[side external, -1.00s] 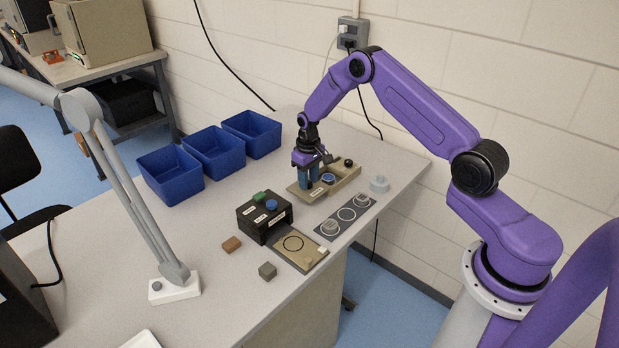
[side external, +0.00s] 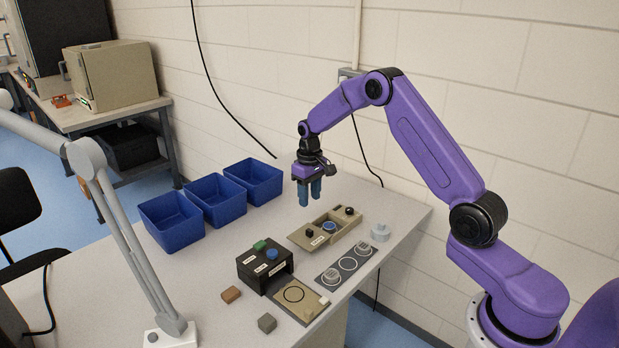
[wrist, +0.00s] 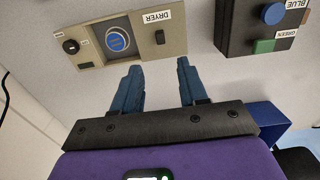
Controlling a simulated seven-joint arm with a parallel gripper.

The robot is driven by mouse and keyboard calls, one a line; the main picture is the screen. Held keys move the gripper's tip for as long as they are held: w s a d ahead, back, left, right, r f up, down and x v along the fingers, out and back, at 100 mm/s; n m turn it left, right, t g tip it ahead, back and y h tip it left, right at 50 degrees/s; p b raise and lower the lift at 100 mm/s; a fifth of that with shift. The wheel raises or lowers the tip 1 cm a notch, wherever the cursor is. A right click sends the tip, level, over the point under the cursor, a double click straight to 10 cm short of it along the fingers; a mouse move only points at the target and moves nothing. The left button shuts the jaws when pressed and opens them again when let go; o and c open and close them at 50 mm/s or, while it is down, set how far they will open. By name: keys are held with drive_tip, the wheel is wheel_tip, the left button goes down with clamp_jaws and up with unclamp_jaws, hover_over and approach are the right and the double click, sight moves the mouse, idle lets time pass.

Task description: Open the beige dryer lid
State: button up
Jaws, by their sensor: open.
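The beige dryer (side external: 340,233) stands on the table; in the wrist view it (wrist: 93,48) fills the upper left. Its beige lid (side external: 299,237), with a small dark handle (wrist: 160,37) and a DRYER label (wrist: 164,16), covers one end. The recess beside the lid is uncovered and shows a blue round piece (side external: 329,226), also clear in the wrist view (wrist: 117,40). My gripper (side external: 310,200) is open and empty above the lid end, apart from the handle. Its fingers (wrist: 158,66) point toward the handle in the wrist view.
A black box (side external: 264,264) with green and blue buttons and a beige plate stands in front. A grey strip (side external: 348,264) with round places lies to its right. Blue bins (side external: 172,220) stand at the back left. Two small blocks (side external: 267,322) lie at the front.

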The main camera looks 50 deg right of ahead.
wheel_tip(320, 180, up, 6)
drive_tip(key=shift+f, duration=0.1)
idle(0.4)
drive_tip(key=s+a+r+n, duration=0.3)
drive_tip(key=s+a, duration=0.5)
drive_tip(key=a, duration=0.1)
drive_tip(key=s+a+r+n, duration=0.3)
drive_tip(key=s+a+r, duration=0.1)
drive_tip(key=s+a, duration=0.35)
drive_tip(key=s+n, duration=0.6)
drive_tip(key=s, duration=1.9)
drive_tip(key=shift+s+f+n, duration=0.2)
drive_tip(key=shift+s+n, duration=0.1)
drive_tip(key=shift+s, duration=0.05)
